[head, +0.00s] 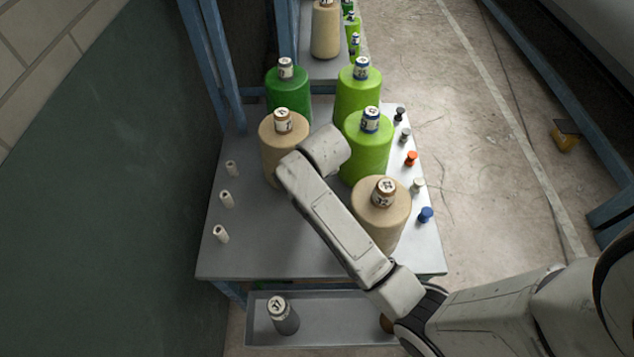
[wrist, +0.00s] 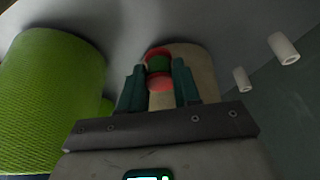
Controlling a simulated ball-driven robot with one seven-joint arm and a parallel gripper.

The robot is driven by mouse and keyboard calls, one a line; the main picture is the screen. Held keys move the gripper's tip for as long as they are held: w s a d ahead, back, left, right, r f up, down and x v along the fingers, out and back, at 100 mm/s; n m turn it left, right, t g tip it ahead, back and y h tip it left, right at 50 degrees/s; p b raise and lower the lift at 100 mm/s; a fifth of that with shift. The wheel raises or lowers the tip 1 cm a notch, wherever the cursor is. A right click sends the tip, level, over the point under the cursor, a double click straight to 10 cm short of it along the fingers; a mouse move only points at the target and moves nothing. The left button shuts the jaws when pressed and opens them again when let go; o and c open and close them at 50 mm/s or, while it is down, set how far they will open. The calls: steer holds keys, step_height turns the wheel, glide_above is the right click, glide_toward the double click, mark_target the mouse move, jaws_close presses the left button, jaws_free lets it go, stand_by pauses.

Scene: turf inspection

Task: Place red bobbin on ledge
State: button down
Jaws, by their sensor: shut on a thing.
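In the wrist view, my gripper (wrist: 158,76) is shut on a small red bobbin (wrist: 159,69). The bobbin has red ends and a green middle band, and sits between the two teal fingers. A beige cone (wrist: 195,75) is right behind it; I cannot tell whether they touch. In the head view my arm reaches over the grey table, and its bent wrist hides the gripper and the held bobbin. A small orange-red bobbin (head: 411,158) also stands in the row on the table's right edge. Which surface is the ledge is unclear.
Large beige (head: 381,222) and green cones (head: 369,150) crowd the table (head: 265,255). Several white tubes (head: 226,199) stand on its left side. Black, grey, pale and blue bobbins (head: 425,215) line the right edge. A lower tray (head: 345,325) holds a grey cone (head: 283,317).

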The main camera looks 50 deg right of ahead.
steer(key=shift+f, duration=3.3)
steer(key=shift+f, duration=0.15)
steer(key=c, duration=0.8)
jaws_free()
